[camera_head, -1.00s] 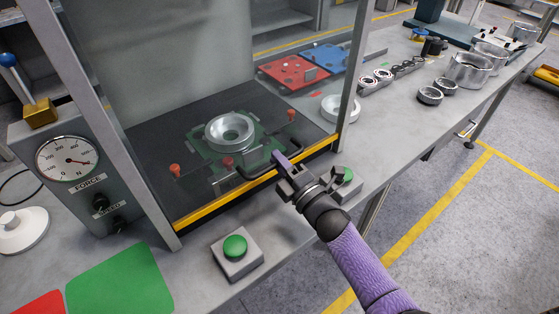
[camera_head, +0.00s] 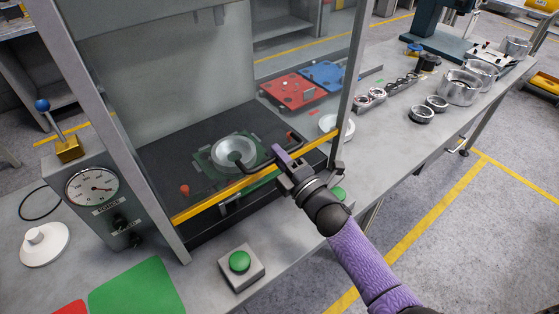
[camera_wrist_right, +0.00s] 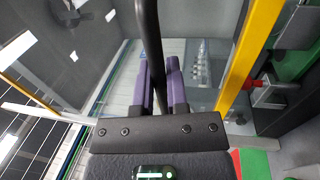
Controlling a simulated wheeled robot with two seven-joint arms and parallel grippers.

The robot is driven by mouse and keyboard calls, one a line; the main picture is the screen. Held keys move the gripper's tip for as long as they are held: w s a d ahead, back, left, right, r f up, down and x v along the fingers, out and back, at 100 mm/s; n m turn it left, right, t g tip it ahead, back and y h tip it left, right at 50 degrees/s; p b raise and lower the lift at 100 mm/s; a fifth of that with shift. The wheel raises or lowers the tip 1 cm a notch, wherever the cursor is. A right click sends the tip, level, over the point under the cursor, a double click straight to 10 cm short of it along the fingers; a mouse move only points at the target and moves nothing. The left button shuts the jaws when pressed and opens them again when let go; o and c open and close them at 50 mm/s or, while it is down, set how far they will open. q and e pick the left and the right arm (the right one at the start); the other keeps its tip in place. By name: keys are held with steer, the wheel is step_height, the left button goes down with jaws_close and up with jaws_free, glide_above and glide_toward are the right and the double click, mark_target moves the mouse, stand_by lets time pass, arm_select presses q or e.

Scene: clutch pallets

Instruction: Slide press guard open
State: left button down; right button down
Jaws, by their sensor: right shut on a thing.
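The press guard is a clear panel with a yellow bottom edge (camera_head: 212,199) across the front of the press, raised a little above the press bed. Its black handle (camera_head: 256,169) sticks out in front of the panel. My right gripper (camera_head: 283,155) is shut on the right part of this handle. In the right wrist view the black handle bar (camera_wrist_right: 149,35) runs between the purple fingers of the gripper (camera_wrist_right: 160,78), with the yellow edge (camera_wrist_right: 250,55) to the right. My left gripper is not in view.
Behind the guard a silver round part (camera_head: 234,150) sits in a green fixture on the dark press bed. A green button box (camera_head: 240,264) stands in front; another is partly hidden under my right arm. A gauge box (camera_head: 95,190) stands left. Metal rings and cups line the bench at right.

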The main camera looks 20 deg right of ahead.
step_height(320, 180, up, 22)
steer(key=p, duration=1.6)
steer(key=shift+p, duration=0.4)
steer(key=shift+r+p, duration=0.55)
steer(key=shift+r, duration=0.1)
steer(key=c, duration=0.7)
jaws_free()
steer(key=shift+s+f, duration=0.1)
steer(key=shift+s, duration=0.05)
steer(key=b, duration=0.2)
glide_toward(264, 31)
steer(key=v, duration=0.4)
steer(key=shift+a, duration=0.1)
